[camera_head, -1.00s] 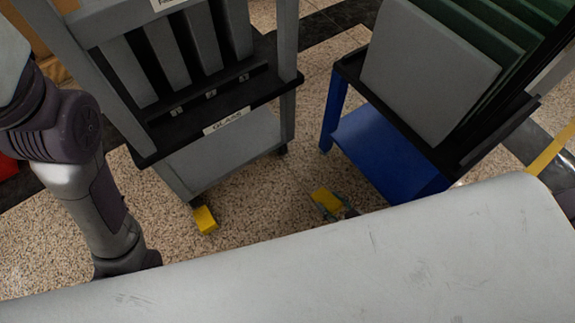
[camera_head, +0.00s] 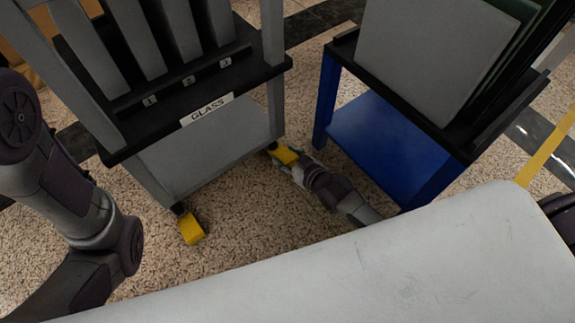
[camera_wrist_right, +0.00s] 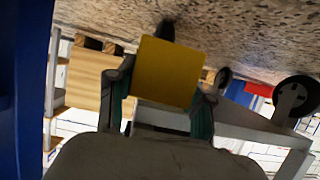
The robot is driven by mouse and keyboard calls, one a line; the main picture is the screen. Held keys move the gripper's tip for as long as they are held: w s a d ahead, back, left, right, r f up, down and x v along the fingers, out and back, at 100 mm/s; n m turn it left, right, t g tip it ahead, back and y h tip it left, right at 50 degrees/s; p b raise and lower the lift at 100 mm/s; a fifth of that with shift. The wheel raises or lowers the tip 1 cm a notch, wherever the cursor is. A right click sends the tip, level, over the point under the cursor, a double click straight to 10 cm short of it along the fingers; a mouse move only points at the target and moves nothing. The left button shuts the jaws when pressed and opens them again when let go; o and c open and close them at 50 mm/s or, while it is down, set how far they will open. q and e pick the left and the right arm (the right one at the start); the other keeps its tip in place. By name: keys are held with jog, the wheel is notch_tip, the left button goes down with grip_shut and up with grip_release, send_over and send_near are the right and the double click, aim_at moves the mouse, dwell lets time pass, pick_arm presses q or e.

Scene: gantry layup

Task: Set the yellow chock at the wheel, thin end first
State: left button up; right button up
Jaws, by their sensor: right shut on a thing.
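My right gripper (camera_head: 284,162) is low over the floor between the two racks, shut on a yellow chock (camera_head: 287,154). In the right wrist view the chock (camera_wrist_right: 168,71) sits between the two fingers (camera_wrist_right: 160,108), its broad yellow face toward the camera. The chock is beside the right front wheel (camera_head: 272,146) of the GLASS rack (camera_head: 205,155). I cannot tell whether it touches the wheel or which end is thin. A dark wheel (camera_wrist_right: 166,30) shows partly behind the chock in the wrist view. My left gripper is out of view.
Another yellow chock (camera_head: 191,229) lies at the rack's left front wheel (camera_head: 178,208). A blue-framed rack (camera_head: 375,130) stands close to my right arm. A pale grey surface (camera_head: 380,270) fills the foreground. Speckled floor (camera_head: 240,220) is clear between the chocks.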

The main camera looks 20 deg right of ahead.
notch_tip(320, 180, down, 4)
jog(key=b, duration=0.3)
jog(key=shift+s+r, duration=0.1)
jog(key=shift+r, duration=0.05)
jog(key=shift+r, duration=0.1)
jog(key=shift+f, duration=0.6)
jog(key=o, duration=1.2)
jog(key=shift+d+f, duration=0.1)
